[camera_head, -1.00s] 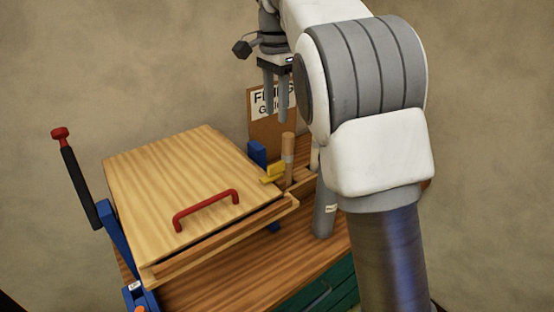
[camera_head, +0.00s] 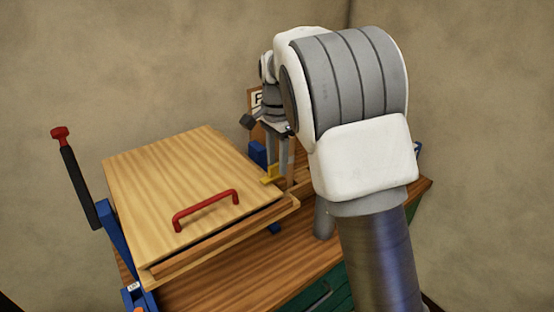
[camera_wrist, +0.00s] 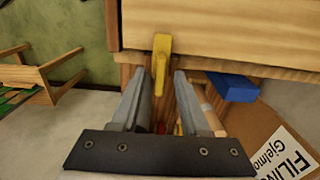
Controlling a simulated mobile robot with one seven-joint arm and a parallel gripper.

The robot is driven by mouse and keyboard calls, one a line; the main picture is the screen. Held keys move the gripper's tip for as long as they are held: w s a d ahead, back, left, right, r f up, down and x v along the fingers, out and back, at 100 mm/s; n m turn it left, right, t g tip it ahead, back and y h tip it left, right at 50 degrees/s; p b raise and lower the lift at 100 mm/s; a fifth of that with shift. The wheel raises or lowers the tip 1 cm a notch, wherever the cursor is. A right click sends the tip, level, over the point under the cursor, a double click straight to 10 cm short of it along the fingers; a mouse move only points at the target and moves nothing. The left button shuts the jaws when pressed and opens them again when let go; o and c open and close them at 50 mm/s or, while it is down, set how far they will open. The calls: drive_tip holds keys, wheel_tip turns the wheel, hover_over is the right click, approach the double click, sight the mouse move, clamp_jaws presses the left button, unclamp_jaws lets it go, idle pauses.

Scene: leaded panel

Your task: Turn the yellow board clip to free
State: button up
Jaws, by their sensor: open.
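The yellow board clip (camera_head: 271,174) sits at the right edge of the wooden board (camera_head: 170,180), beside the blue block. In the wrist view the clip (camera_wrist: 161,62) is an upright yellow piece that overlaps the board's edge (camera_wrist: 220,30). My gripper (camera_head: 279,170) is lowered close to the clip, partly hidden by its own wrist and arm in the head view. In the wrist view my gripper (camera_wrist: 162,78) is open, with one finger on each side of the clip's lower part. I cannot tell whether the fingers touch it.
A red handle (camera_head: 206,208) stands on the board. A lever with a red knob (camera_head: 60,133) rises at the left. A blue block (camera_wrist: 232,86) and a cardboard box with a white label (camera_wrist: 285,150) lie close to my right finger.

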clamp_jaws()
idle(0.5)
drive_tip(key=n+p, duration=0.1)
drive_tip(key=n, duration=0.3)
drive_tip(key=shift+r, duration=0.1)
drive_tip(key=n+p, duration=0.1)
drive_tip(key=n, duration=0.3)
drive_tip(key=shift+n, duration=0.3)
drive_tip(key=n, duration=0.4)
drive_tip(key=n+p, duration=0.1)
drive_tip(key=n, duration=0.4)
idle(0.4)
